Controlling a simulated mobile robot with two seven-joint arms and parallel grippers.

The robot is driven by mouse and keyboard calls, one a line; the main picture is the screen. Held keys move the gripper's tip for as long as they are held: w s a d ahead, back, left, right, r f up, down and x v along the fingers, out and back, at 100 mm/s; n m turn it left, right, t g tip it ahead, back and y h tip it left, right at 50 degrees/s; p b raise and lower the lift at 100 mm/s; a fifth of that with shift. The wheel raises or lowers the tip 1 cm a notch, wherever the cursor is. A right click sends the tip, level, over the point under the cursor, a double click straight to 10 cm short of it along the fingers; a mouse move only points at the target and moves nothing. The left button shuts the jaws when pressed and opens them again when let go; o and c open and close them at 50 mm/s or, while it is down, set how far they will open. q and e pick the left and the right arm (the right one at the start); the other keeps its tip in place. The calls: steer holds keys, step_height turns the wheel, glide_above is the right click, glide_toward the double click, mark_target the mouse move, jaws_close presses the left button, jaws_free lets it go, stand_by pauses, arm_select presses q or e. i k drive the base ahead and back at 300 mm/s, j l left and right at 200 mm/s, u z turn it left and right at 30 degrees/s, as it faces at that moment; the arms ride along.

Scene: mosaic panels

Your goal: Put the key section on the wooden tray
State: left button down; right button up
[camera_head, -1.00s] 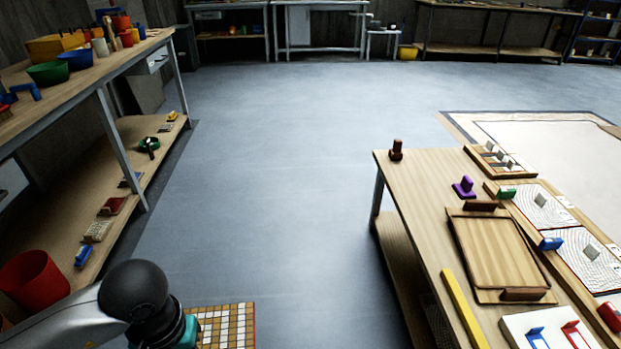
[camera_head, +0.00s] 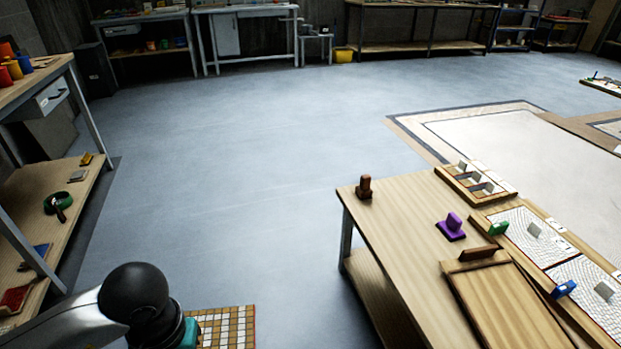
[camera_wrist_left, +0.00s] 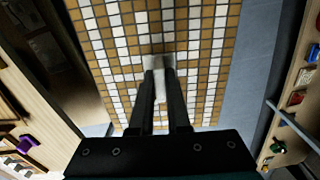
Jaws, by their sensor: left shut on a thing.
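The key section, a panel of brown and white tiles with a red edge (camera_head: 226,326), shows at the bottom of the head view. It fills much of the left wrist view (camera_wrist_left: 205,45). My left gripper (camera_wrist_left: 158,72) is shut on a pale grip block at the panel's middle. In the head view my left arm hides the fingers and part of the panel. The wooden tray (camera_head: 507,308) lies on the table at right, its front part cut off by the picture edge. It looks empty where visible. The panel is left of the table, apart from the tray. My right gripper is not in view.
The wooden table (camera_head: 395,215) also bears a brown stamp-like block (camera_head: 364,188), a purple block (camera_head: 451,228), and mosaic panels with green (camera_head: 498,228) and blue (camera_head: 564,289) pieces. A shelf unit (camera_head: 75,200) stands at left. The floor between is clear.

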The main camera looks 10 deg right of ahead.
mark_target(507, 312)
steer(key=i+z, duration=0.2)
steer(key=z, duration=0.25)
steer(key=i+j+z, duration=0.1)
steer(key=z, duration=0.35)
steer(key=i+j+z, duration=0.2)
steer(key=z, duration=0.25)
steer(key=i+z, duration=0.1)
steer(key=z, duration=0.35)
steer(key=i+j+z, duration=0.1)
steer(key=z, duration=0.35)
steer(key=j+z, duration=0.15)
steer(key=z, duration=0.3)
steer(key=i+j+z, duration=0.1)
steer(key=z, duration=0.25)
steer(key=i+j+z, duration=0.2)
steer(key=z, duration=0.15)
steer(key=i+j+z, duration=0.15)
steer(key=z, duration=0.2)
